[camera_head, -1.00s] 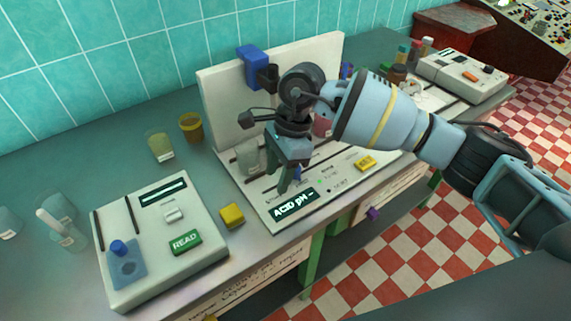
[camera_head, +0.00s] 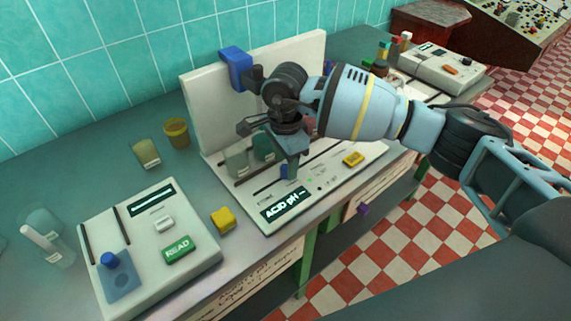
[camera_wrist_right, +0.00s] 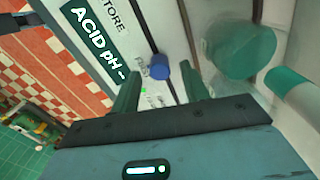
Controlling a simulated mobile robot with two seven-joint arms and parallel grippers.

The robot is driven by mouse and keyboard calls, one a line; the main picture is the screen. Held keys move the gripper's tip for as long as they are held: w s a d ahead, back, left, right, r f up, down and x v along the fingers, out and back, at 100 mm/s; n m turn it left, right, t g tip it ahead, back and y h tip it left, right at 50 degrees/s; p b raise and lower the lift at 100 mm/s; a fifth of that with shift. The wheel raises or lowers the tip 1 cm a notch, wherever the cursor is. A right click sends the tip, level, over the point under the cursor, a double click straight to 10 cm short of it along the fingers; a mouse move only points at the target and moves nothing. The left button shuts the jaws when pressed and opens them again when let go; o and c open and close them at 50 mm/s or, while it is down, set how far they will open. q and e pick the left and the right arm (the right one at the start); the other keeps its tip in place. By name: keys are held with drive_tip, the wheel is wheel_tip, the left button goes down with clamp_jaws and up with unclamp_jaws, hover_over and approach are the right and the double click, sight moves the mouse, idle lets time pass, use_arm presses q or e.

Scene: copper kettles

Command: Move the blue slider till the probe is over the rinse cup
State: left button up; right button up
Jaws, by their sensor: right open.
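The blue slider knob (camera_head: 284,172) sits in a slot of the white ACID pH panel (camera_head: 345,176). My right gripper (camera_head: 290,160) points down over it. In the right wrist view the knob (camera_wrist_right: 161,71) lies between the two open fingers (camera_wrist_right: 160,84), with a gap on each side. A blue block (camera_head: 237,68) with a dark holder (camera_head: 253,77) is on the top left of the white backboard; I cannot make out the probe tip. A clear cup (camera_head: 237,163) and a green-filled cup (camera_head: 263,147) stand behind the gripper; I cannot tell which is the rinse cup. My left gripper is out of view.
A READ box (camera_head: 145,250) with a blue knob stands at the left, beside a yellow block (camera_head: 223,219). Two small jars (camera_head: 177,133) are behind it. A yellow button (camera_head: 353,159) is on the panel, right of the gripper. Bench top is free at the back left.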

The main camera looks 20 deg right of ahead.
drive_tip(key=shift+f, duration=0.9)
drive_tip(key=shift+c, duration=0.3)
clamp_jaws()
